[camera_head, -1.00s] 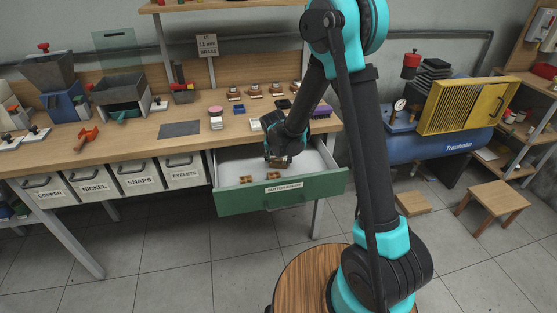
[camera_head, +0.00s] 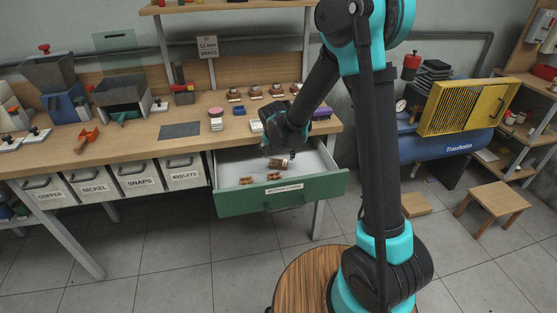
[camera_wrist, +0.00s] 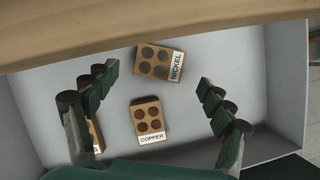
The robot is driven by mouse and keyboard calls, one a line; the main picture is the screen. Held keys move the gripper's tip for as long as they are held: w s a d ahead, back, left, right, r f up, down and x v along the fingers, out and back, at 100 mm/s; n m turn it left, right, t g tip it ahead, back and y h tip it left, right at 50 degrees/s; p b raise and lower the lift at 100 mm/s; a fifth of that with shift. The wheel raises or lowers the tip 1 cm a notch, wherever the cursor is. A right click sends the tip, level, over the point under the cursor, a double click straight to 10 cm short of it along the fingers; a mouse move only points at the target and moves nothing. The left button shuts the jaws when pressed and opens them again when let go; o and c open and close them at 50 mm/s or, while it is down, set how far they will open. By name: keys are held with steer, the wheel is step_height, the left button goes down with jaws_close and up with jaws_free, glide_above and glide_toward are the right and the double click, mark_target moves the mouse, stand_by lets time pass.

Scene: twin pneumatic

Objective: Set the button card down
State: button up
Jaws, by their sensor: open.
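The nickel button card (camera_wrist: 158,65), brown with several grey buttons and a NICKEL label, lies slightly turned in the open drawer (camera_head: 322,188). It also shows in the head view (camera_head: 278,163), behind the two front cards. My gripper (camera_wrist: 157,80) is open and empty, its fingers spread to either side above the cards. In the head view my gripper (camera_head: 279,148) is over the back of the drawer. The copper card (camera_wrist: 150,120) lies nearer the drawer front. A third card (camera_wrist: 96,136) is mostly hidden by the left finger; it shows at the front left in the head view (camera_head: 246,180).
The bench top (camera_head: 150,135) overhangs the drawer's back and carries a dark mat (camera_head: 180,130) and several small parts. Labelled bins (camera_head: 137,178) hang left of the drawer. The drawer's right side has bare floor. A stool (camera_head: 492,200) stands at right.

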steer(key=v, duration=0.7)
steer(key=s+d+f+m, duration=0.2)
steer(key=s+d+m, duration=2.1)
steer(key=m, duration=1.1)
steer(key=shift+d+m+y, duration=0.3)
steer(key=shift+d+m, duration=0.1)
steer(key=shift+d, duration=0.05)
steer(key=shift+f, duration=0.15)
steer(key=shift+c, duration=0.3)
